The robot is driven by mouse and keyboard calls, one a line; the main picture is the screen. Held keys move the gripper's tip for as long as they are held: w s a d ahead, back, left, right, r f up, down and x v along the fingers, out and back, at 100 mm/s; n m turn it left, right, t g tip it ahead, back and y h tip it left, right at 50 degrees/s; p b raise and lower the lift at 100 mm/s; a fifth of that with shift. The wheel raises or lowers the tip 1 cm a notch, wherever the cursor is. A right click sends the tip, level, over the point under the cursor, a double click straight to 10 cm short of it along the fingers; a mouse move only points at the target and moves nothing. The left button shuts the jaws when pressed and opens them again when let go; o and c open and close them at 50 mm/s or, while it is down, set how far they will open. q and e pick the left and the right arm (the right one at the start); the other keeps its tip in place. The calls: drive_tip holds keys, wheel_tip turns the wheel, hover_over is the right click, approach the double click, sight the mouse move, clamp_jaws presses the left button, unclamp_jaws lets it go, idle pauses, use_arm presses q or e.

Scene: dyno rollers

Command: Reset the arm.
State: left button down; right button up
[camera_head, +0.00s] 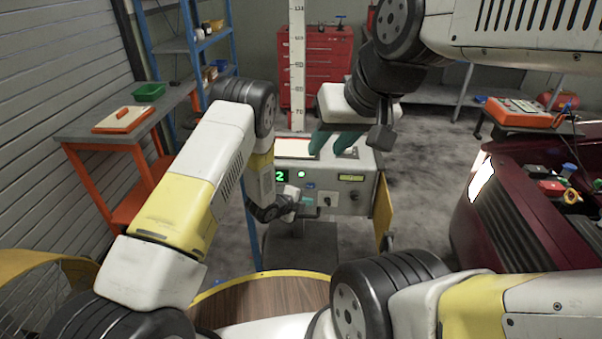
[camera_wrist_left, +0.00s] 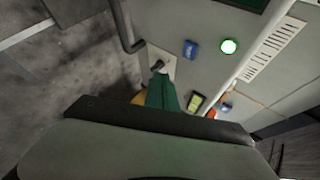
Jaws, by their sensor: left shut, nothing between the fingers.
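The grey control box (camera_head: 345,195) stands ahead with a green digit display (camera_head: 280,177) and a lit green lamp (camera_head: 301,174). My left gripper (camera_head: 300,208) is in front of the box's lower face; its fingertips are small and unclear there. In the left wrist view its green fingers (camera_wrist_left: 163,92) are shut and empty, beside a small dark lever on a pale plate (camera_wrist_left: 160,64); I cannot tell whether they touch. The lit lamp also shows there (camera_wrist_left: 228,46), with a blue button (camera_wrist_left: 190,48). My right gripper (camera_head: 335,142) has its teal fingers spread above the box top, empty.
An orange-legged bench (camera_head: 100,125) and blue shelf (camera_head: 200,45) are at left. A red tool cabinet (camera_head: 322,65) is behind. A dark red car (camera_head: 510,220) is at right. A wooden round top with a yellow rim (camera_head: 265,300) is near me. Floor between box and car is clear.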

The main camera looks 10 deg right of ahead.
use_arm(q)
drive_tip(key=w+a+r+n+t+y, duration=0.1)
drive_tip(key=w+a+r+n, duration=0.15)
drive_tip(key=r, duration=0.35)
drive_tip(key=w+a+r+n+y, duration=0.1)
drive_tip(key=a+r+n, duration=0.1)
drive_tip(key=a+r, duration=0.25)
drive_tip(key=w+a+r+n+t+y, duration=0.1)
drive_tip(key=w+a+r+n, duration=0.15)
drive_tip(key=r, duration=0.35)
drive_tip(key=s+a+r+n+y, duration=0.1)
drive_tip(key=s+a+r+n, duration=0.2)
drive_tip(key=a+r, duration=0.35)
drive_tip(key=s+a+r+n+y, duration=0.25)
drive_tip(key=a+r+n, duration=0.2)
drive_tip(key=r, duration=0.35)
drive_tip(key=s+a+r+n+g, duration=0.1)
drive_tip(key=s+a+r+n, duration=0.25)
drive_tip(key=s+r, duration=0.2)
drive_tip(key=s+a+r+n+g, duration=0.1)
drive_tip(key=s+a+r+n, duration=0.1)
drive_tip(key=s+a+r, duration=0.4)
drive_tip(key=s+a+n+g, duration=0.1)
drive_tip(key=s+n, duration=0.5)
drive_tip(key=s, duration=1.4)
drive_tip(key=shift+s+a+r, duration=0.2)
drive_tip(key=shift+a+r, duration=0.05)
drive_tip(key=shift+a, duration=0.2)
